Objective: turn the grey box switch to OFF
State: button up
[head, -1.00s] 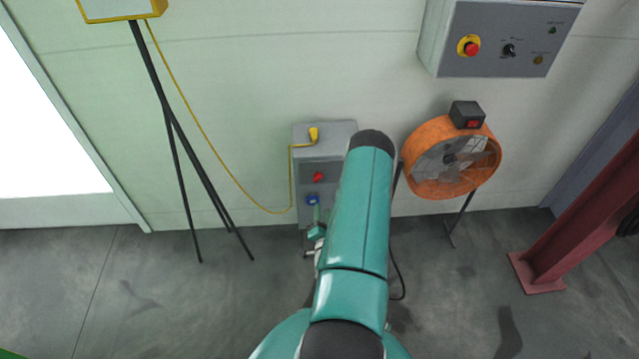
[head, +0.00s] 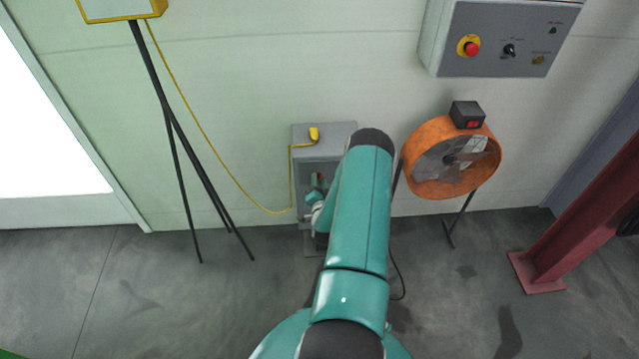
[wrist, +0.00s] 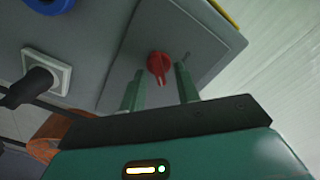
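The grey box (head: 325,133) stands against the wall, partly hidden behind my arm in the head view. Its red rotary switch (wrist: 159,65) sits on a grey plate (wrist: 208,48) in the wrist view. My gripper (wrist: 160,82) is open, with one green finger on each side of the switch. The fingertips are near the plate; I cannot tell whether they touch the knob. In the head view my gripper (head: 317,193) is in front of the box and covers most of the switch.
A blue socket (wrist: 50,3) and a white socket with a black plug (wrist: 45,75) are beside the switch plate. A yellow cable plug (head: 314,134) is on the box top. An orange fan (head: 450,158) stands right, a black tripod (head: 185,140) left. A control panel (head: 505,38) hangs above.

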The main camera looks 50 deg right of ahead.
grip_shut()
jog(key=shift+a+n, duration=0.1)
jog(key=shift+n, duration=0.4)
jog(key=shift+w+a+f+n, duration=0.1)
jog(key=shift+a+n, duration=0.05)
jog(key=shift+n, duration=4.1)
jog(key=shift+w+a+n, duration=0.1)
jog(key=shift+n, duration=4.15)
